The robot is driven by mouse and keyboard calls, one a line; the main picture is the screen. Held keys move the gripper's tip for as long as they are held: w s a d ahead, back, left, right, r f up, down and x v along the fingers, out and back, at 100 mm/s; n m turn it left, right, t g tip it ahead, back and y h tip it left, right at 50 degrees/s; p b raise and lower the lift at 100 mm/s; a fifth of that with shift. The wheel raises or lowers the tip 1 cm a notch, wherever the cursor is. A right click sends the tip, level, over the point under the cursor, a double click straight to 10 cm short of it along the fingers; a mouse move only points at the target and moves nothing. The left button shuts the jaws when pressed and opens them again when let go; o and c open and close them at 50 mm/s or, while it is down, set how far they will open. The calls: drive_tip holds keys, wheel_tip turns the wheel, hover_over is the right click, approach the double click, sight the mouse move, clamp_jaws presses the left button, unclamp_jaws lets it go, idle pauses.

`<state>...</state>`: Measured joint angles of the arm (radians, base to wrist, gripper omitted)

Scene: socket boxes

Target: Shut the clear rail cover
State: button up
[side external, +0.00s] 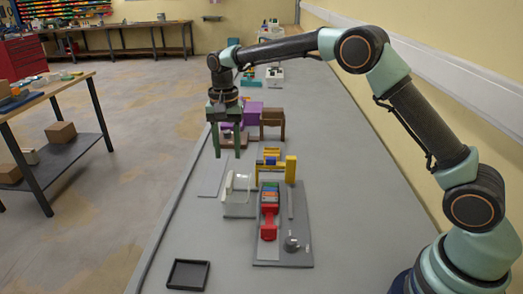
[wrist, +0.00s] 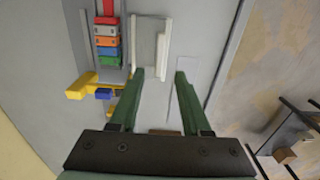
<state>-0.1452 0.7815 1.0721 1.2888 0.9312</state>
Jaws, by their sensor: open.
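The clear rail cover (side external: 238,204) stands open on the left side of the rail in the side view, see-through with a pale edge. In the wrist view the cover (wrist: 150,48) shows with white edges, beside the row of coloured blocks (wrist: 108,45). The same blocks (side external: 269,196), with a red piece (side external: 268,224) at the near end, sit uncovered on the rail on a grey base plate (side external: 296,222). My gripper (side external: 227,154) is open and empty, its green fingers pointing down beyond the cover. In the wrist view my gripper (wrist: 159,73) has its fingers wide apart.
A yellow bracket (side external: 290,168) stands at the rail's far end. Purple boxes (side external: 252,113) and a brown stand (side external: 272,118) are behind it. A flat pale plate (side external: 212,178) lies left of the cover. A black tray (side external: 188,275) is at the front left, with clear bench around it.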

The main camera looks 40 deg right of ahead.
sight(230, 178)
wheel_tip(230, 178, down, 8)
drive_tip(key=shift+f, duration=0.2)
clamp_jaws()
drive_tip(key=shift+r, duration=0.1)
idle(1.4)
